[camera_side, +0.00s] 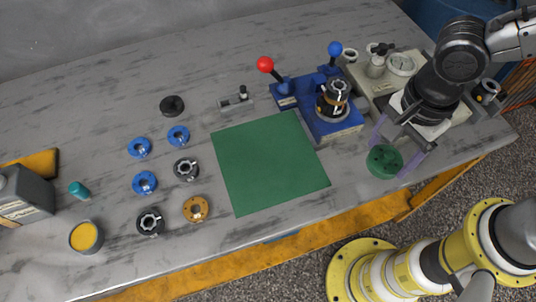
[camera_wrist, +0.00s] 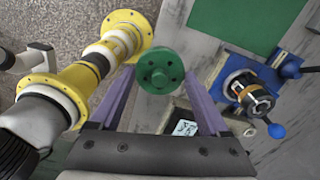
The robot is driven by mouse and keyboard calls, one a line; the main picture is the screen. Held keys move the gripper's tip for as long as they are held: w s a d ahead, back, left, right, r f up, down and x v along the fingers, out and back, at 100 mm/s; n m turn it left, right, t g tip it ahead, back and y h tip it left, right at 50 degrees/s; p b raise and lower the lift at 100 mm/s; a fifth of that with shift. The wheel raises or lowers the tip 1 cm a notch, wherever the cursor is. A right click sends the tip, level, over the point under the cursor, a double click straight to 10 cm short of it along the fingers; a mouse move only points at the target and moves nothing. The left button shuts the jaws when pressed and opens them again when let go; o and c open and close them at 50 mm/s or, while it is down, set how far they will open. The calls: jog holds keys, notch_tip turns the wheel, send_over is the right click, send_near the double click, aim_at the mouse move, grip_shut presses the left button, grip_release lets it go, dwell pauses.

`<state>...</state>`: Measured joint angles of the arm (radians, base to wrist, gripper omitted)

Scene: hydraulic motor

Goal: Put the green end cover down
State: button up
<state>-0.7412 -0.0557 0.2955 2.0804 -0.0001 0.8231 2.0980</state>
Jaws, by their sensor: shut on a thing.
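The green end cover (camera_side: 384,161) is a round disc with several holes. My gripper (camera_side: 401,155) has its two purple fingers on either side of it and is shut on it, near the table's right front edge. In the wrist view the green end cover (camera_wrist: 160,72) sits between the fingertips of my gripper (camera_wrist: 160,76), its holed face toward the camera. I cannot tell whether it touches the table or hangs just above it.
A green mat (camera_side: 268,162) lies bare at the table's middle. A blue fixture (camera_side: 335,125) with red and blue knobbed levers stands behind it, holding a dark part. Blue, black and orange rings lie left of the mat. A gauge unit (camera_side: 400,68) stands at the back right.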

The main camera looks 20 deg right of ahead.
jog(key=shift+s+a+f, duration=0.1)
jog(key=shift+s+a, duration=0.2)
jog(key=shift+s, duration=0.05)
jog(key=shift+a+f+n, duration=0.1)
jog(key=shift+a+n, duration=0.2)
jog(key=w+a+f, duration=0.8)
jog(key=w, duration=0.1)
jog(key=shift+a+f, duration=0.25)
jog(key=shift+a, duration=0.15)
jog(key=shift+w+a+f, duration=0.35)
jog(key=shift+f, duration=1.75)
jog(key=shift+f, duration=0.1)
jog(key=o, duration=1.6)
jog(key=shift+f, duration=0.1)
